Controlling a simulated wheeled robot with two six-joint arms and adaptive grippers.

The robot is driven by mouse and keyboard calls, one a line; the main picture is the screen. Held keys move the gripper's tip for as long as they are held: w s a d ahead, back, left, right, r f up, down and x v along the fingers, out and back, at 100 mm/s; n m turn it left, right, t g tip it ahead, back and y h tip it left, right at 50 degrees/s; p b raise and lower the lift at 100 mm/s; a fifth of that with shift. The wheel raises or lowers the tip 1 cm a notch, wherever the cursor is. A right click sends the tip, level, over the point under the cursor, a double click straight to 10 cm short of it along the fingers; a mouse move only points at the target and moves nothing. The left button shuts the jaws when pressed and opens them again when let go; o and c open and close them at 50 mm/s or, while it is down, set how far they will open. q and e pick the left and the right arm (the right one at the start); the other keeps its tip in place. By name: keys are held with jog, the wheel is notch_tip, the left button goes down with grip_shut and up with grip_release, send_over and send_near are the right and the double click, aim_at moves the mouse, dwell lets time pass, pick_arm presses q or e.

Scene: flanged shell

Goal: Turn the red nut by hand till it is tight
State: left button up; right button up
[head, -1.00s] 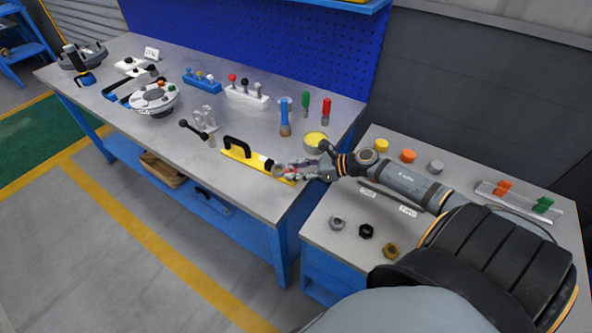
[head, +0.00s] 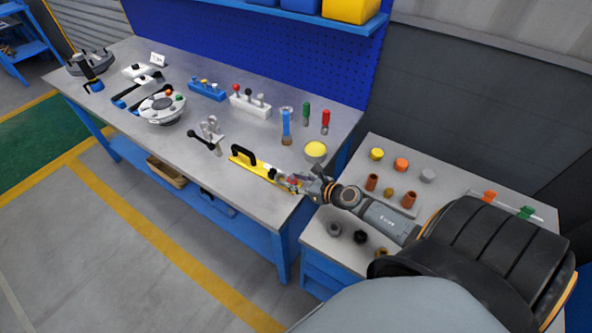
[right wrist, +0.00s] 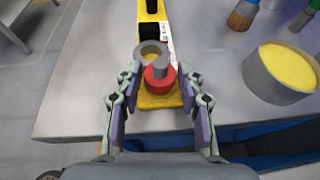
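The red nut (right wrist: 160,80) sits around a grey upright stud near the end of a yellow bar (right wrist: 154,15), beside a grey ring (right wrist: 150,52). The bar (head: 250,167) lies at the bench's front edge in the head view and has a black handle (head: 241,154). My right gripper (right wrist: 159,77) is open, with one finger on each side of the red nut and visible gaps between. In the head view my right gripper (head: 292,183) is at the bar's right end, where it largely hides the nut. My left gripper is not in view.
A yellow-topped round tin (right wrist: 280,75) stands right of the bar. A lever clamp (head: 207,140) stands behind it at left. The side table (head: 455,190) holds copper-coloured cylinders (head: 371,183), coloured knobs (head: 401,164) and dark nuts (head: 360,237).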

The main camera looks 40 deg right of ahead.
jog(key=shift+o, duration=0.9)
jog(key=shift+f, duration=0.1)
jog(key=n+g+y+b, duration=0.1)
jog(key=b, duration=0.2)
jog(key=n+g+y+b, duration=0.1)
jog(key=n+y+b, duration=0.1)
jog(key=b, duration=0.1)
jog(key=d+n+y+b, duration=0.1)
jog(key=n+y+b, duration=0.1)
jog(key=b, duration=0.1)
jog(key=shift+w+f+g, duration=0.3)
jog(key=shift+f+g, duration=0.05)
jog(key=shift+g, duration=0.05)
jog(key=a+r+p+v, duration=0.1)
jog(key=r+p+v, duration=0.1)
jog(key=p+v, duration=0.8)
jog(key=w+d+r+m+t+h+p, duration=0.1)
jog(key=w+m+h, duration=0.4)
jog(key=m, duration=0.7)
jog(key=w+d+r+m+t+h+p, duration=0.1)
jog(key=w+d+r+m+h, duration=0.3)
jog(key=m, duration=0.9)
jog(key=shift+w+d+r+h+p, duration=0.35)
jog(key=shift+d+h, duration=0.35)
jog(key=shift+d, duration=0.3)
